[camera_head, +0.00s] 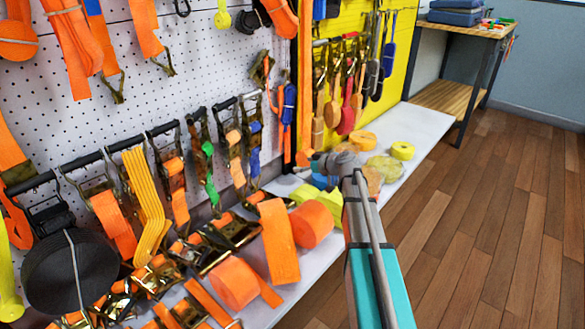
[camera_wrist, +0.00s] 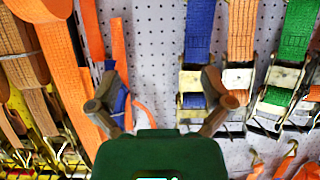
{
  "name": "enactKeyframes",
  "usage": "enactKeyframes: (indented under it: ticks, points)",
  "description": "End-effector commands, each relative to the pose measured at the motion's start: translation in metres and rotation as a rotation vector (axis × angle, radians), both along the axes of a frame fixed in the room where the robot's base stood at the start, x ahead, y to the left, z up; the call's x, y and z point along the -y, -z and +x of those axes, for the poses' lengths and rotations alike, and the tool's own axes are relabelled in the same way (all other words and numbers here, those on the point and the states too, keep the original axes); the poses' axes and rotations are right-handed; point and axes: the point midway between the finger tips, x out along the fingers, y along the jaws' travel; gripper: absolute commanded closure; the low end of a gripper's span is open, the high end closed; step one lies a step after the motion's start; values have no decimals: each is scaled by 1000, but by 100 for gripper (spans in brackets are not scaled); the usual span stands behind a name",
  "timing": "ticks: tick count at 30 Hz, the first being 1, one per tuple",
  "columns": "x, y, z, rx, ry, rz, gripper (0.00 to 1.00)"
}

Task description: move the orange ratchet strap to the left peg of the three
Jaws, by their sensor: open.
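Several ratchet straps hang from a row of black pegs on the white pegboard in the head view. Toward its right end hang a green strap (camera_head: 207,150), an orange ratchet strap (camera_head: 235,142) and a blue strap (camera_head: 254,161). The wrist view shows these in reverse order: blue (camera_wrist: 199,30), orange (camera_wrist: 242,32), green (camera_wrist: 292,38). Other orange straps hang nearby, so I cannot tell for certain which one is meant. My gripper (camera_head: 322,163) is open and empty, to the right of these straps. Its spread fingers (camera_wrist: 158,85) show in the wrist view; the right one overlaps metal buckles.
A white shelf (camera_head: 428,125) below holds orange rolls (camera_head: 312,223), yellow rolls (camera_head: 402,150) and loose straps. A yellow tool panel (camera_head: 345,30) stands behind. The wooden floor (camera_head: 500,210) at right is clear, with a workbench (camera_head: 465,32) beyond.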

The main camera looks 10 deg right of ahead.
Motion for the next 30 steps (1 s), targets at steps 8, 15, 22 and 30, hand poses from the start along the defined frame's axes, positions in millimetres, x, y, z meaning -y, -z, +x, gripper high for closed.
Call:
enactKeyframes:
  ticks: [8,15,22,30]
  points:
    - [27,-2,4,0,31,0,0]
    - [33,-2,5,1,38,1,0]
    - [33,-2,5,0,38,0,0]
    - [18,-1,-9,-56,24,-1,0]
